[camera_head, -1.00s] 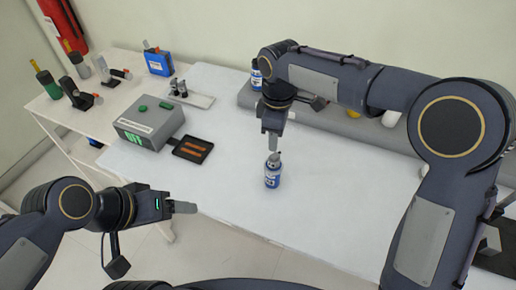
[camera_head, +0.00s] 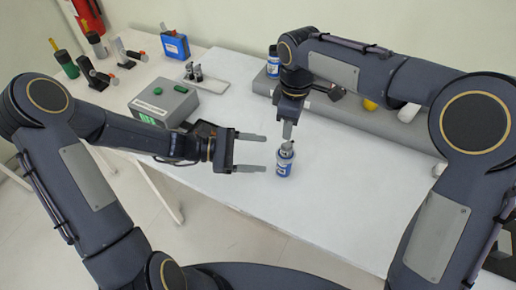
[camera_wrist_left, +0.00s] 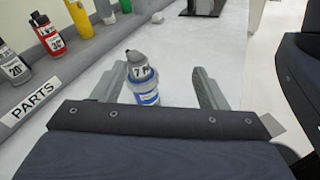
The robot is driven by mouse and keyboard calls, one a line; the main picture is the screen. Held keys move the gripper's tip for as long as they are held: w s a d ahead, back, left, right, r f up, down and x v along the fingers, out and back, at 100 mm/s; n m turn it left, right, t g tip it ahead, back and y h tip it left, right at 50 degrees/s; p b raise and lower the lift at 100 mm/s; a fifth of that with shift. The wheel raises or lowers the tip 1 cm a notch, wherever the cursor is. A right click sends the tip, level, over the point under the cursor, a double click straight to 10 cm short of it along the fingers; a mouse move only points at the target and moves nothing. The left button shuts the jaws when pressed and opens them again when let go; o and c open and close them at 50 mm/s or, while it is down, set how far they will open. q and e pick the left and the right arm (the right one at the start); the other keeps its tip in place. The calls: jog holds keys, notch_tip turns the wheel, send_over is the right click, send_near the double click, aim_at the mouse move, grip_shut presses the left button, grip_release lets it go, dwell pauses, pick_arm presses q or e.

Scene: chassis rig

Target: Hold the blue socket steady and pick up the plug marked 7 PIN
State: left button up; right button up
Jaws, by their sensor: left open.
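A blue and white socket (camera_head: 284,168) stands upright near the table's front edge. A grey piece marked "7 P", the rest unreadable, sits on top; this plug (camera_wrist_left: 140,73) shows in the left wrist view above the blue socket body (camera_wrist_left: 146,95). My left gripper (camera_head: 263,152) is open and level, just left of the socket in the head view. In the left wrist view the socket appears between its two fingers, apart from both. My right gripper (camera_head: 287,131) points down just above the plug, seen edge-on; its finger gap and any contact are hidden.
A grey parts shelf (camera_wrist_left: 45,80) with bottles runs along the back. A grey box with green buttons (camera_head: 163,103) and a pale tray (camera_head: 208,82) stand to the left. A side table holds several tools and a blue box (camera_head: 174,44). White table around the socket is clear.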

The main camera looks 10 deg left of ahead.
pick_arm(q)
notch_tip(320, 180, down, 2)
jog(key=w+n+t+h, duration=0.1)
jog(key=w+n+t, duration=0.1)
jog(key=w+n, duration=0.15)
send_near(283, 163)
jog(key=shift+n, duration=0.25)
jog(key=w+d+f, duration=0.1)
jog(key=w+f, duration=0.1)
jog(key=f, duration=0.1)
jog(key=w+d+f, duration=0.1)
jog(key=f, duration=0.1)
jog(key=shift+w+d, duration=0.1)
jog(key=shift+d, duration=0.25)
jog(key=x, duration=0.7)
jog(key=shift+w+d+r, duration=0.15)
jog(key=shift+d+r, duration=0.05)
jog(key=shift+r, duration=0.15)
jog(key=c, duration=1.3)
